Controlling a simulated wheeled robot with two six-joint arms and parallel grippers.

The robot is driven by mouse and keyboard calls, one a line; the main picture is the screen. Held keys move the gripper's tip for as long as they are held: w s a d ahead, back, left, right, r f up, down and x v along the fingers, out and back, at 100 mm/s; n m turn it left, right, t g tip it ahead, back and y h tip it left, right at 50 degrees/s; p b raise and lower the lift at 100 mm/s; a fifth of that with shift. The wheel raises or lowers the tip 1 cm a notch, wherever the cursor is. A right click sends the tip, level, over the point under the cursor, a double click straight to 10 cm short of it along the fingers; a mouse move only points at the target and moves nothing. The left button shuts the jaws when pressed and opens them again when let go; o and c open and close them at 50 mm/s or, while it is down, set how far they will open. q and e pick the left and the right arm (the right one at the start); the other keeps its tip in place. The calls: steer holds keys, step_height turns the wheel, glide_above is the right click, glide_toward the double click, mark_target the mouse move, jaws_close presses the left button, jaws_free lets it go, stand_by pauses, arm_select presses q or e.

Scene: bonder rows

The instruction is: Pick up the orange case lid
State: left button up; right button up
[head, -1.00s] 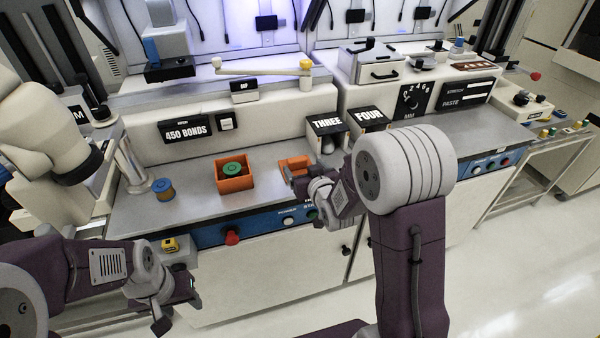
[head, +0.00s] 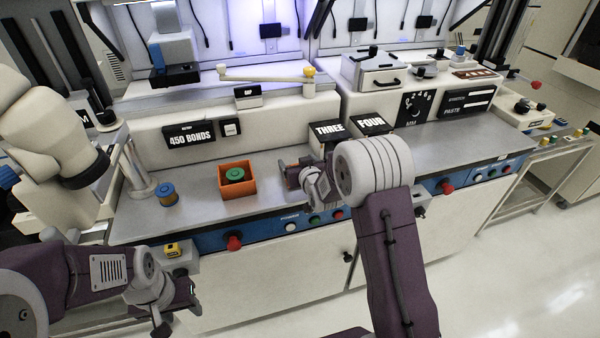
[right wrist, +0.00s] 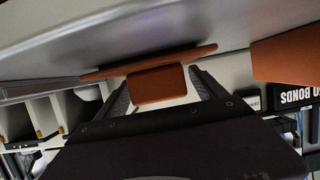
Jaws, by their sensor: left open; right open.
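The orange case lid (right wrist: 150,62) shows in the right wrist view as a thin flat plate with a block-shaped grip (right wrist: 157,85). My right gripper (right wrist: 161,82) is open, with one finger on each side of the grip; whether they touch it I cannot tell. In the head view my right gripper (head: 291,172) is low over the bench and mostly hides the lid. The orange case (head: 251,186), open on top with a green spool (head: 235,174) inside, stands to its left. My left gripper (head: 179,308) is open and empty in front of the bench.
A blue spool (head: 167,194) stands left of the case on the steel bench top (head: 203,197). The boxes marked THREE (head: 326,130) and FOUR (head: 370,123) are close behind my right gripper. A red knob (head: 234,242) sticks out from the front panel.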

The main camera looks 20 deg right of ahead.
steer(key=c, duration=1.5)
step_height(320, 180, up, 10)
steer(key=shift+r+p, duration=0.1)
steer(key=shift+p, duration=0.8)
steer(key=shift+c, duration=0.2)
